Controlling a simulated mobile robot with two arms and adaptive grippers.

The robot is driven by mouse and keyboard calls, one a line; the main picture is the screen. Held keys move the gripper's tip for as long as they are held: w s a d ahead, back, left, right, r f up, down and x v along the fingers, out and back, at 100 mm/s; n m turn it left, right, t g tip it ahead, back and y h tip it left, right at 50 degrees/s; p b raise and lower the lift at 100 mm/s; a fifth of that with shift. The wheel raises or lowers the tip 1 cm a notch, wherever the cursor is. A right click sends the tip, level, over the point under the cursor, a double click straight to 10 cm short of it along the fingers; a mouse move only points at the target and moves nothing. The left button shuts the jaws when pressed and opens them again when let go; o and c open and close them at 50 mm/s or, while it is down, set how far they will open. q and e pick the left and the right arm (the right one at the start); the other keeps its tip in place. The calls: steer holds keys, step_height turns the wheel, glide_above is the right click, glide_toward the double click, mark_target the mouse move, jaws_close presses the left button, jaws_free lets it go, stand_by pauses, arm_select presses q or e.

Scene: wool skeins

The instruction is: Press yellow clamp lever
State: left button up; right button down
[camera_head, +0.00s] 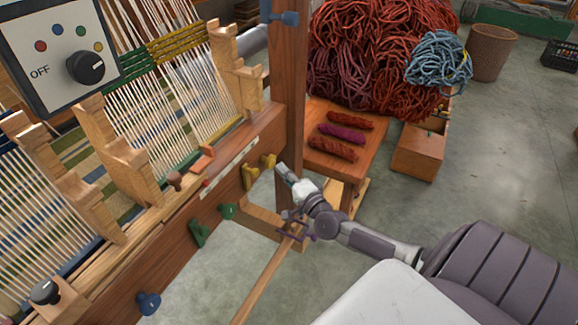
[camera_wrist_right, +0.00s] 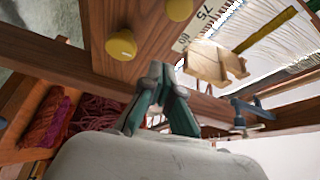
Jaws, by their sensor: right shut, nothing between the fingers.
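Two yellow clamp levers are on the loom's wooden front beam (camera_head: 180,230) in the head view. One lever (camera_head: 250,177) is lower left; the other (camera_head: 268,161) is just right of it and higher. My right gripper (camera_head: 281,168) is shut and empty, close to the right of the upper lever. In the right wrist view, the shut fingertips (camera_wrist_right: 158,70) are below and right of a yellow knob (camera_wrist_right: 121,45), with a visible gap. A second yellow knob (camera_wrist_right: 180,9) is at the top edge. My left gripper is not in view.
Green clamps (camera_head: 199,233) and a blue clamp (camera_head: 148,303) sit along the same beam. A wooden post (camera_head: 289,90) stands behind my right gripper. A bench (camera_head: 375,150) with several skeins is to the right. Grey floor lies beyond.

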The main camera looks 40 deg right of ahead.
arm_select(q)
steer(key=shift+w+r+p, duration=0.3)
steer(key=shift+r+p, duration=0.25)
steer(key=shift+p, duration=0.05)
arm_select(e)
steer(key=w+a, duration=0.3)
steer(key=shift+w+a+f, duration=0.2)
steer(key=shift+w+a, duration=0.05)
steer(key=shift+w, duration=0.05)
